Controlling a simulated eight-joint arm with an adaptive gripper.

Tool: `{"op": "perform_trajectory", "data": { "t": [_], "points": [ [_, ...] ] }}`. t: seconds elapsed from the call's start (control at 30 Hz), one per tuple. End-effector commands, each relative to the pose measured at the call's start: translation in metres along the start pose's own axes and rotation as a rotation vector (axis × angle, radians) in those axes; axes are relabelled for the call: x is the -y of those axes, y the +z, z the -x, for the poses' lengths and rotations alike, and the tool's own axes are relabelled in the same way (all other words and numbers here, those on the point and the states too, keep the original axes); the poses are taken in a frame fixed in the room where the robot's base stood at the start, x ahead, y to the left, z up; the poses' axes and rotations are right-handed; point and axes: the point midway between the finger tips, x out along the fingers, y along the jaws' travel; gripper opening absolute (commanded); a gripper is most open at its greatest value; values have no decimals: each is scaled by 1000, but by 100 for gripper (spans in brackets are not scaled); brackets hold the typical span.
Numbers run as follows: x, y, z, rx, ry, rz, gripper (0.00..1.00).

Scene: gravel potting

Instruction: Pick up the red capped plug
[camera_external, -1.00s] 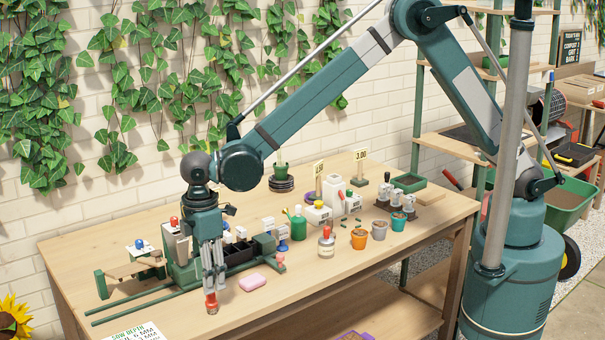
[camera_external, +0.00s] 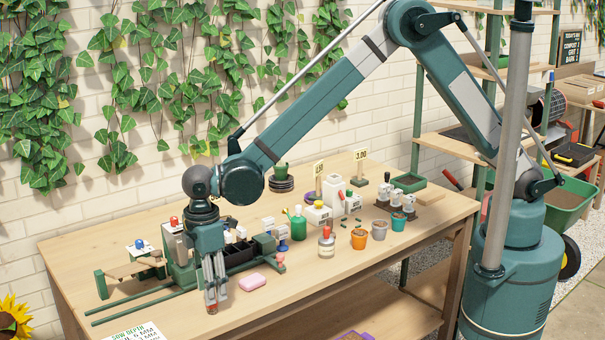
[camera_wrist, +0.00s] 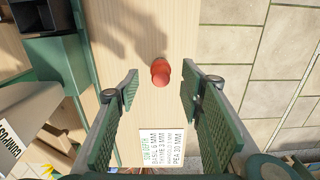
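The red capped plug (camera_wrist: 160,72) stands on the wooden bench top near its front edge. In the wrist view its red cap is seen from above, just past the fingertips and roughly midway between them. My gripper (camera_wrist: 161,82) is open, with textured green finger pads on either side and nothing held. In the external view my gripper (camera_external: 216,290) points down over the plug, and its fingers hide most of the plug. I cannot tell the exact height of the fingertips against the cap.
A green rail frame (camera_external: 130,307) and a black divided tray (camera_external: 238,254) are to the left and behind. A printed card (camera_wrist: 165,148) lies nearby. A jar with an orange-red top (camera_external: 326,243) stands further right.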

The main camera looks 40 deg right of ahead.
Motion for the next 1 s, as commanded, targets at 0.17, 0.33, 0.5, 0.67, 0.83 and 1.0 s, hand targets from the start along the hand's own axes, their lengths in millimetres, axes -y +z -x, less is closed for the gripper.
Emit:
{"op": "perform_trajectory", "data": {
  "t": [0.17,0.33,0.5,0.67,0.83,1.0],
  "points": [
    [1,1,-21,0,0,0,38],
    [1,1,-37,0,0,0,38],
    [1,1,-42,0,0,0,38],
    [1,1,-42,0,0,0,38],
    [1,1,-42,0,0,0,38],
    [1,1,-42,0,0,0,37]
  ]
}}
